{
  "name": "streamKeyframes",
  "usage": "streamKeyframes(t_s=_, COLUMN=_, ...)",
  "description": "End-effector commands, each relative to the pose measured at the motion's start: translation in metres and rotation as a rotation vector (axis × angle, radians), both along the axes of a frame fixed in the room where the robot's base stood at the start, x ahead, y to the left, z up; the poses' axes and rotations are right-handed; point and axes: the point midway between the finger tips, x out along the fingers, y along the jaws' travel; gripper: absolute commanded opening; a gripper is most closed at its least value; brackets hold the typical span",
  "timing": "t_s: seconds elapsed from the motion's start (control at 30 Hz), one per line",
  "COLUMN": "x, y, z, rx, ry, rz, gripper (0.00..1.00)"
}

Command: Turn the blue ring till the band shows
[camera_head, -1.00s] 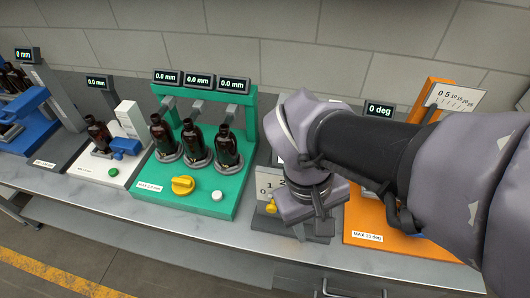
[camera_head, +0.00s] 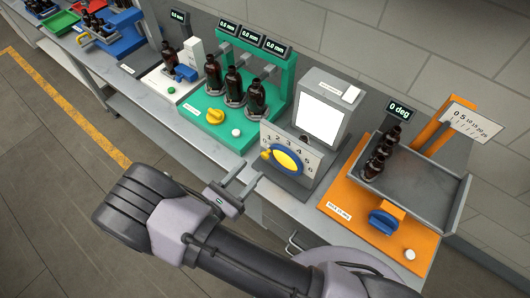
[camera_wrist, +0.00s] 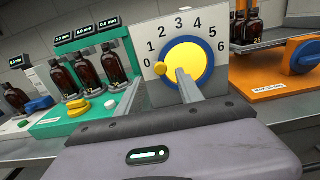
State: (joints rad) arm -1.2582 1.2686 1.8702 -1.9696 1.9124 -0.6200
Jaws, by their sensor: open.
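The ring also shows in the wrist view (camera_wrist: 213,58). A small yellow knob (camera_wrist: 160,69) sits at its left, below the 1. Above the dial is a plain white lit panel (camera_head: 321,112); no band is visible on it. My gripper (camera_head: 250,173) is open and empty, in front of and apart from the dial. In the wrist view, one finger (camera_wrist: 187,86) overlaps the dial's lower part.
A green station (camera_head: 200,127) with several amber bottles and a yellow knob stands left. An orange station (camera_head: 350,225) with a tilting tray, bottles and a blue knob stands right. More stations line the bench further left. The floor before the bench is clear.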

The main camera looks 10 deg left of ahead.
Motion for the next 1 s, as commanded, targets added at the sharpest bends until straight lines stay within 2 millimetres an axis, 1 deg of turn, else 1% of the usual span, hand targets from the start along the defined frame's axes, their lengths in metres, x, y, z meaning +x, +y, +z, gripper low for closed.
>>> streamKeyframes(t_s=0.03, x=0.012, y=-0.009, z=0.000, rx=-0.002, ry=0.001, rz=-0.006, gripper=0.44)
streamKeyframes(t_s=0.1, x=0.029, y=-0.018, z=0.000, rx=-0.001, ry=0.001, rz=-0.005, gripper=0.44)
streamKeyframes(t_s=0.2, x=0.047, y=-0.029, z=0.000, rx=0.001, ry=0.000, rz=-0.004, gripper=0.44)
streamKeyframes(t_s=0.3, x=0.059, y=-0.036, z=0.000, rx=0.001, ry=0.000, rz=-0.003, gripper=0.44)
streamKeyframes(t_s=0.43, x=0.067, y=-0.040, z=0.000, rx=0.001, ry=0.000, rz=-0.001, gripper=0.44)
streamKeyframes(t_s=0.67, x=0.068, y=-0.041, z=0.000, rx=0.001, ry=0.000, rz=-0.001, gripper=0.44)
streamKeyframes(t_s=0.7, x=0.068, y=-0.040, z=0.000, rx=0.001, ry=0.000, rz=-0.001, gripper=0.42)
streamKeyframes(t_s=0.87, x=0.068, y=-0.040, z=0.000, rx=0.001, ry=0.000, rz=-0.001, gripper=0.10)
streamKeyframes(t_s=0.9, x=0.068, y=-0.040, z=0.000, rx=0.001, ry=0.000, rz=-0.001, gripper=0.03)
streamKeyframes(t_s=0.93, x=0.068, y=-0.040, z=0.000, rx=0.001, ry=0.000, rz=-0.001, gripper=0.00)
streamKeyframes(t_s=1.0, x=0.068, y=-0.040, z=0.000, rx=0.001, ry=0.000, rz=-0.001, gripper=0.00)
